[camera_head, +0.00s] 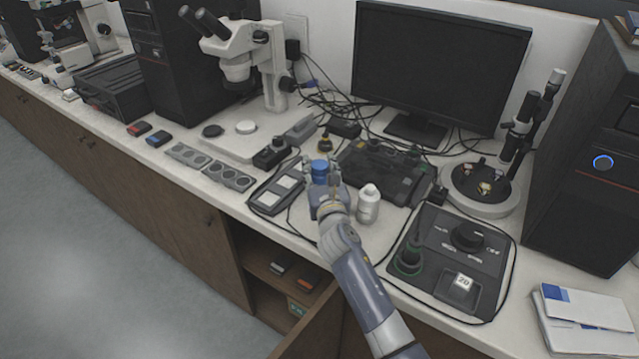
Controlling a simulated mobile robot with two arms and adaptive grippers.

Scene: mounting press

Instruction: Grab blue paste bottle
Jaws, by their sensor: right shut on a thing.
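The blue paste bottle (319,168) stands on the bench in the middle of the head view. Its blue top shows; its lower part is hidden behind my right gripper. My right gripper (320,181) comes from the lower right and is shut on the blue bottle. Whether the bottle touches the bench cannot be told. My left gripper is not in view.
A white bottle (368,204) stands close to the right of my right gripper. A flat grey device (275,193) lies at left, a dark control box (385,172) behind. A black console (455,255), a monitor (440,55) and a microscope (245,60) stand around. Cables lie between them.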

